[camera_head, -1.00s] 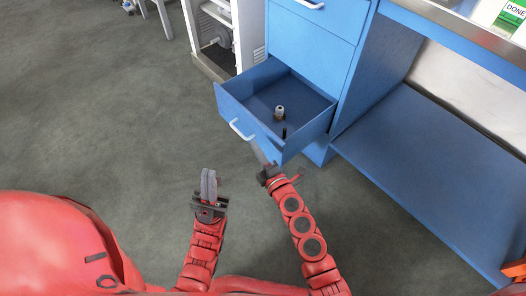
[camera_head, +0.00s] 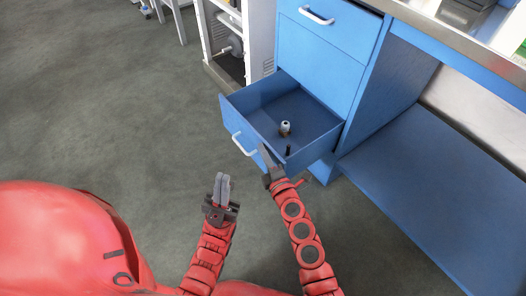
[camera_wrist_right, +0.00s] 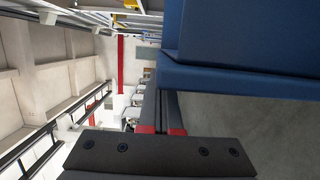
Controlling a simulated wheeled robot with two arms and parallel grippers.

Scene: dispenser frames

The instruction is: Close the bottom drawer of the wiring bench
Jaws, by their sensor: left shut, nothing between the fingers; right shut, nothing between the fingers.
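The blue wiring bench (camera_head: 318,55) has its bottom drawer (camera_head: 234,122) pulled well out, with a white handle (camera_head: 244,145) on its front. A small metallic fitting (camera_head: 285,127) and a small dark piece stand inside it. My right gripper (camera_head: 264,152) is shut and empty, with its fingers at the right end of the drawer front; I cannot tell whether they touch. In the right wrist view its fingers (camera_wrist_right: 158,108) are together beside a blue panel. My left gripper (camera_head: 222,180) is shut and empty above the floor, left of the right arm and apart from the drawer.
The upper drawer (camera_head: 318,16) is shut. A blue lower shelf (camera_head: 430,190) extends to the right. A white-framed cabinet (camera_head: 232,45) stands left of the bench. Grey floor (camera_head: 130,110) is clear to the left of the drawer.

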